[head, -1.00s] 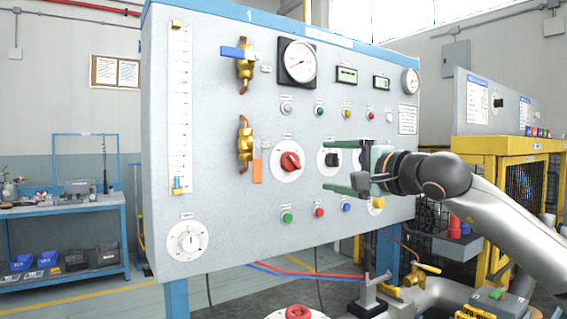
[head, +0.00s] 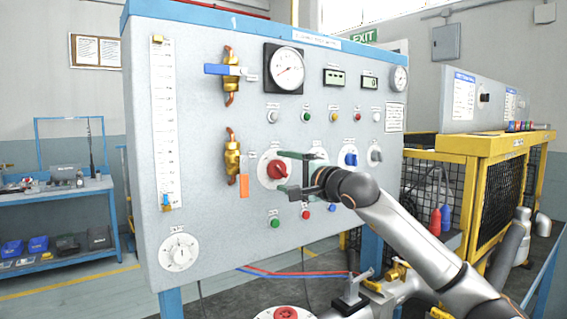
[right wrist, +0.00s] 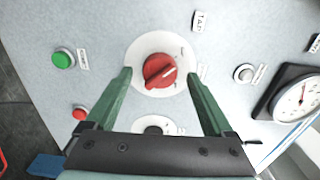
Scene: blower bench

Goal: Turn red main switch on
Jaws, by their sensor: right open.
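The red main switch (head: 278,171) is a red rotary knob on a round white plate in the middle of the grey panel (head: 200,215). My right gripper (head: 284,174) has green fingers and is open at the knob's right side in the head view. In the right wrist view its fingers (right wrist: 160,78) stand to either side of the knob, apart from it. Whether the fingertips reach the knob's depth is unclear. My left gripper is not in view.
A green button (head: 274,222) and a red button (head: 305,214) sit below the switch. A blue knob (head: 350,158) is to its right. A brass valve (head: 232,156) and an orange tag (head: 244,186) are to its left. Gauges and small buttons are above.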

